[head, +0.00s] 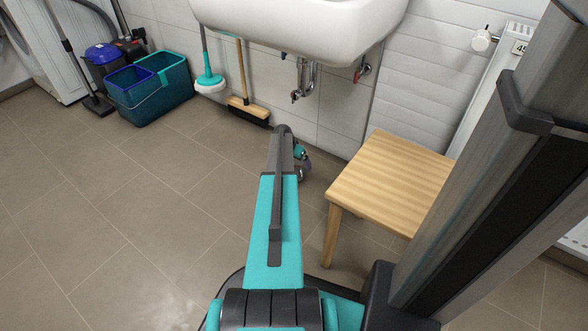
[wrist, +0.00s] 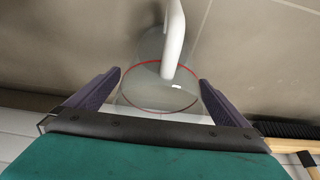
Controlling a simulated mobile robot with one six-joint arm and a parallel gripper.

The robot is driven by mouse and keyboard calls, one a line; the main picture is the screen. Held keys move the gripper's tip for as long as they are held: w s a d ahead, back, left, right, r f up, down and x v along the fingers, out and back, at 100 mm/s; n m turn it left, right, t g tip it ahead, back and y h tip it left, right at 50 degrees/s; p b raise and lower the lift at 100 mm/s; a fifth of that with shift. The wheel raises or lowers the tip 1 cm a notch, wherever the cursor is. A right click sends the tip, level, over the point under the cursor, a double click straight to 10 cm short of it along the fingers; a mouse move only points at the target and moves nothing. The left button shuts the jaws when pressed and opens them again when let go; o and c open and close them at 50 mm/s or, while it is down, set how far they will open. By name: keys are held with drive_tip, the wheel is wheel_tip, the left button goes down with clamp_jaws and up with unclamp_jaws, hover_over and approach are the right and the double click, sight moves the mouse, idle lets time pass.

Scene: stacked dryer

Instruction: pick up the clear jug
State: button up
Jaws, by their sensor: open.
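The clear jug (wrist: 147,92) shows in the wrist view, see-through, with a red ring around its rim and a white handle (wrist: 174,40) pointing to the top of the picture. My gripper (wrist: 160,77) is open, with one dark finger on each side of the jug. Small gaps seem to show between the fingertips and the jug; I cannot tell whether either finger touches it. In the head view my gripper (head: 304,163) is mostly hidden behind my arm, low in front of the wall, and the jug cannot be made out there.
A wooden stool (head: 390,180) stands just right of my arm. A white sink (head: 300,25) hangs above, with its drain pipe (head: 305,80) below. A broom (head: 246,104) and plunger (head: 209,82) lean at the wall. A teal bucket (head: 150,95) stands left. The left floor is clear.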

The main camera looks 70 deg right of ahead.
drive_tip(key=c, duration=1.4)
drive_tip(key=shift+r, duration=0.15)
drive_tip(key=shift+c, duration=0.2)
drive_tip(key=a+r+p, duration=0.2)
drive_tip(key=a+p, duration=0.1)
drive_tip(key=a, duration=0.5)
drive_tip(key=a+r+p, duration=0.2)
drive_tip(key=a+p, duration=0.2)
drive_tip(key=a, duration=0.4)
drive_tip(key=shift+s+r, duration=0.4)
drive_tip(key=shift+s, duration=0.05)
